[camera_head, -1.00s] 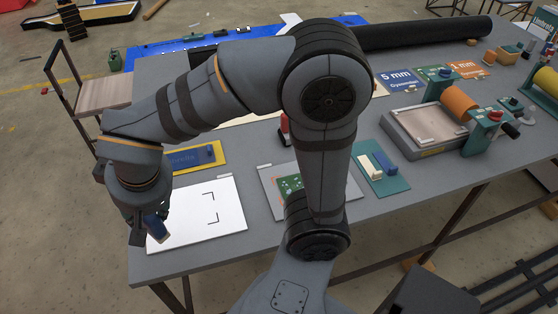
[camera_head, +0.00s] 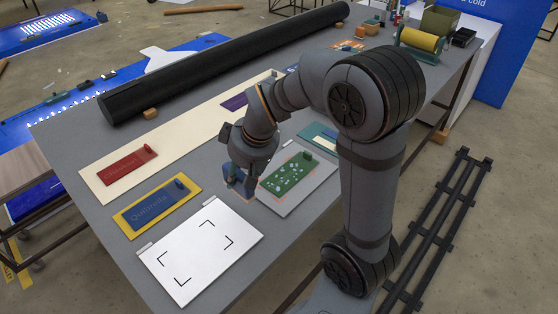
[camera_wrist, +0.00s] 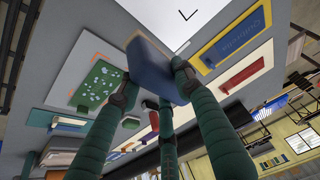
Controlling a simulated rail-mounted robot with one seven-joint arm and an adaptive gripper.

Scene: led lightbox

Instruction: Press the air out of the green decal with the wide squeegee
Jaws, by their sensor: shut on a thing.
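The green decal (camera_head: 290,173) has pale bubble spots and lies on a light grey board (camera_head: 318,182), with a small green roll or handle at its far right end. It also shows in the wrist view (camera_wrist: 97,85). My gripper (camera_head: 240,172) is just left of the decal board, in the air as far as I can tell. In the wrist view its fingers (camera_wrist: 155,88) are shut on a blue block-like squeegee (camera_wrist: 152,62). The squeegee (camera_head: 249,186) hangs below the fingers, beside the decal rather than on it. Its lower edge is partly hidden.
A white sheet with black corner marks (camera_head: 190,262) lies in front. A blue panel on a yellow board (camera_head: 154,210) and a red panel (camera_head: 126,167) lie left. A teal tray (camera_head: 310,131) sits behind the decal, partly hidden by my arm. A long black roll (camera_head: 215,65) lies at the back.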

